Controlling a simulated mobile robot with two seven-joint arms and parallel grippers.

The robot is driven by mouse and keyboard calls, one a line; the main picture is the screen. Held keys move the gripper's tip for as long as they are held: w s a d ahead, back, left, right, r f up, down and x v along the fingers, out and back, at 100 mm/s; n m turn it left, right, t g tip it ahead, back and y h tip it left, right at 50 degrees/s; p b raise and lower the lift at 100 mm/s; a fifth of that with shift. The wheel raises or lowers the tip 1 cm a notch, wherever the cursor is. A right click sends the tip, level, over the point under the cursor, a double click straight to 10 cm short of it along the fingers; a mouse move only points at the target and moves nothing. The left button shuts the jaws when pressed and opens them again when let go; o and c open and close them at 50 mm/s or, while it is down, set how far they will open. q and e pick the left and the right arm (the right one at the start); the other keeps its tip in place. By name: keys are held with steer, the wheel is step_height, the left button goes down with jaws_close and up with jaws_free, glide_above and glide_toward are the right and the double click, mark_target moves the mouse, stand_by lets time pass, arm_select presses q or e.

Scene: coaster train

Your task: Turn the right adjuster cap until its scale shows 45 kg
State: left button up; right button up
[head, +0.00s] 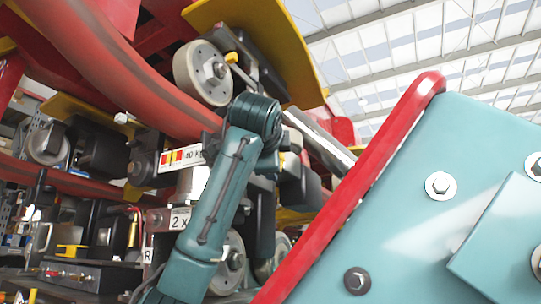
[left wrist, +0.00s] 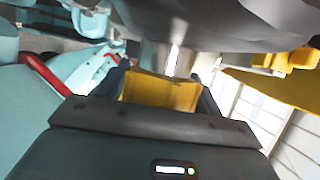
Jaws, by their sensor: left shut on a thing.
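My left gripper (left wrist: 162,88) is shut on a yellow block (left wrist: 160,95), which sits between its two dark fingers in the left wrist view. The block meets a shiny metal shaft (left wrist: 166,57). It may be the adjuster cap, but I cannot tell for sure. In the head view a teal arm stands in the middle and its gripper is hidden. Just left of that arm, a white scale plate (head: 181,157) with red and yellow marks reads about "40 K", cut off at its right end. My right gripper is in neither view.
A pale wheel (head: 203,72) and yellow plates hang above the arm. A red curved rail (head: 120,70) crosses the upper left. A large teal panel (head: 440,190) with a red edge fills the right. A "2 x" label (head: 180,217) is below the scale.

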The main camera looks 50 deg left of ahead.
arm_select(q)
steer(key=shift+f+m+g+h, duration=0.1)
steer(key=shift+m+g+h, duration=0.7)
steer(key=shift+g+h, duration=0.65)
steer(key=shift+g, duration=0.55)
steer(key=o, duration=1)
steer(key=shift+y, duration=0.25)
steer(key=v, duration=1.3)
steer(key=shift+s, duration=0.15)
